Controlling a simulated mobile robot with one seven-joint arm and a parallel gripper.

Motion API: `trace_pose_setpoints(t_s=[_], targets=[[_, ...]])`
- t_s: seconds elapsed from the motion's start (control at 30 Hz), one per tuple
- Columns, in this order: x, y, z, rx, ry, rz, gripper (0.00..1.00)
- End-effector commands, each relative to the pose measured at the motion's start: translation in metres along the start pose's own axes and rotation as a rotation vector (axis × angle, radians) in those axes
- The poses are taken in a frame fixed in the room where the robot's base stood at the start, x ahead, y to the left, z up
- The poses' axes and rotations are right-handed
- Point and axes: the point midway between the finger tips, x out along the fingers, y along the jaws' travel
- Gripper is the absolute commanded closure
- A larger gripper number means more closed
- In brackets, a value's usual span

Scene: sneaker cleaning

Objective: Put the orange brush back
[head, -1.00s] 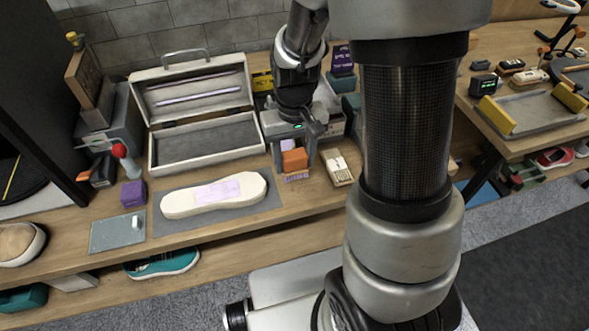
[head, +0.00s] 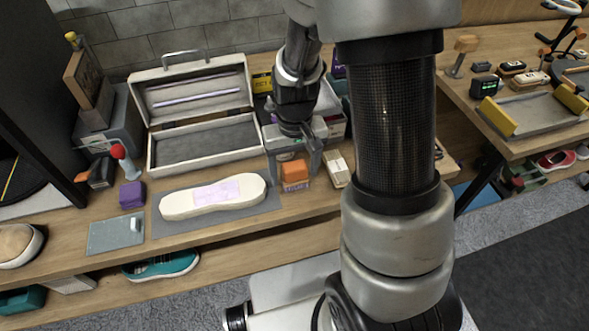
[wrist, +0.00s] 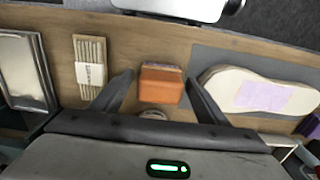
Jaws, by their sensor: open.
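The orange brush (head: 294,170) sits at the front part of the wooden table, just right of the grey mat, with its orange block on top and a paler strip below. It also shows in the wrist view (wrist: 160,86). My gripper (head: 293,172) is above and around it, pointing down. In the wrist view my gripper (wrist: 158,88) is open, one finger on each side of the brush, with visible gaps between fingers and block. The brush's far side is partly hidden by my gripper.
A pale shoe sole (head: 213,197) with a purple patch lies on the grey mat (head: 170,228) to the left. A wooden slatted bundle (head: 337,169) lies close on the right. An open white case (head: 150,150) stands behind left. A purple block (head: 132,195) is farther left.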

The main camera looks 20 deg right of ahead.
Motion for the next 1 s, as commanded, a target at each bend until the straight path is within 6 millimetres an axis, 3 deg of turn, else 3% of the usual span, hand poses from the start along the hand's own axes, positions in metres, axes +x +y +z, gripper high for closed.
trace_pose_setpoints(t_s=[0.17,0.6,0.87,1.0], targets=[[-0.011,0.000,-0.001,0.000,0.004,0.000,0.32],[-0.099,0.000,-0.001,0.000,0.005,0.000,0.32],[-0.126,0.000,0.001,0.000,0.010,-0.001,0.32],[-0.158,-0.001,0.011,0.001,0.075,-0.013,0.32]])
